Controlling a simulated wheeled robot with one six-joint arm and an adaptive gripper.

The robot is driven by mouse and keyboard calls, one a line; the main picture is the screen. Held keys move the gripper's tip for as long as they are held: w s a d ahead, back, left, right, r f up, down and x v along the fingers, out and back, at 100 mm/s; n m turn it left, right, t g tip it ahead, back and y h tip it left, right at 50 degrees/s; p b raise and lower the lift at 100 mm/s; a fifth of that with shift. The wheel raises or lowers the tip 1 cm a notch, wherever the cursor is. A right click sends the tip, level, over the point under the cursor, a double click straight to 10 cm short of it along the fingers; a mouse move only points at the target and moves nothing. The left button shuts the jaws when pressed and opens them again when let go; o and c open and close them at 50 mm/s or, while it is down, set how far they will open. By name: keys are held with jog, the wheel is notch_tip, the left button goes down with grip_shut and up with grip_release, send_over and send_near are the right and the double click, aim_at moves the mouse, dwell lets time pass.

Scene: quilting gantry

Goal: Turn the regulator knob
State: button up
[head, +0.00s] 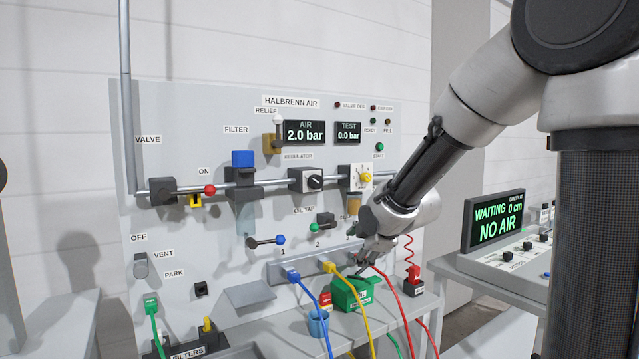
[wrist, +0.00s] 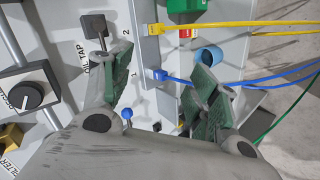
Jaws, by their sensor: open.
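The regulator knob (head: 315,181) is a round black knob with a white pointer line, on a grey block in the pipe under the REGULATOR label. It also shows at the left edge of the wrist view (wrist: 32,96). The AIR display (head: 305,132) reads 2.0 bar, and the TEST display (head: 348,132) reads 0.0 bar. My gripper (head: 366,263) is below and right of the knob, near the hose outlets and apart from the knob. In the wrist view its green-padded fingers (wrist: 160,82) are spread, with nothing held between them.
A yellow knob (head: 365,177) sits right of the regulator. The oil tap (head: 324,220) and a blue-balled lever (head: 268,240) sit below. Blue (head: 311,287) and yellow (head: 350,287) hoses hang from the outlet rail. A green box (head: 352,293) stands below my gripper.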

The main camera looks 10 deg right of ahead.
jog(key=w+a+r+n+t+y, duration=0.1)
jog(key=w+a+r+n+t, duration=0.1)
jog(key=w+r+n, duration=0.2)
jog(key=n+t+y, duration=0.3)
jog(key=n+t, duration=0.2)
jog(key=n, duration=0.5)
send_near(318, 183)
jog(key=w, duration=0.2)
jog(key=x, duration=0.7)
jog(key=shift+w+a+r, duration=0.1)
jog(key=shift+a, duration=0.2)
jog(key=c, duration=1)
